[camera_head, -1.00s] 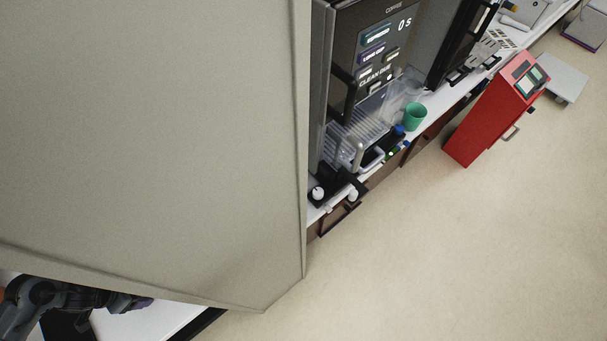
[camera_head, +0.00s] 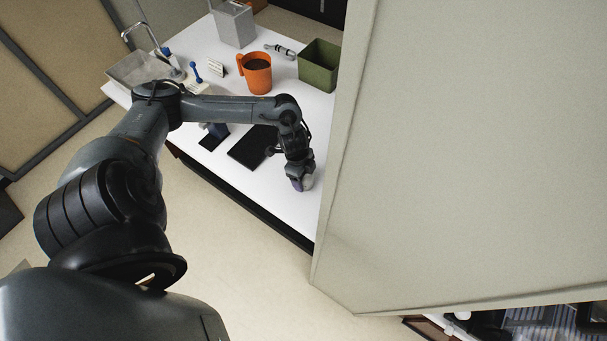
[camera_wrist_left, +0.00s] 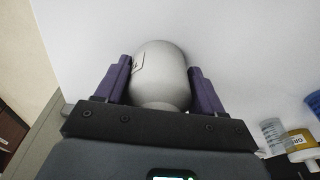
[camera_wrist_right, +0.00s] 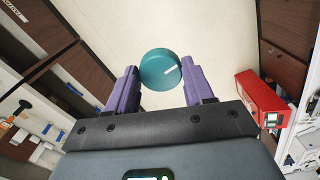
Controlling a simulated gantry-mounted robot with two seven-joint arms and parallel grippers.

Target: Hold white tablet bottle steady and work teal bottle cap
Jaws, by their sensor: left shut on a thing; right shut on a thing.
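The white tablet bottle (camera_wrist_left: 160,72) is between the purple fingers of my left gripper (camera_head: 301,184), which is shut on it. In the head view the bottle (camera_head: 308,182) shows small and pale beside the fingers, low at the white counter's right part; I cannot tell whether it touches the top. My right gripper (camera_wrist_right: 156,84) shows only in its wrist view.
The white counter (camera_head: 286,210) holds an orange mug (camera_head: 256,74), a green bin (camera_head: 319,66), a black pad (camera_head: 253,147) and a grey container (camera_head: 234,24). A large beige panel (camera_head: 460,150) blocks the right side. A red cabinet (camera_wrist_right: 258,100) shows in the right wrist view.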

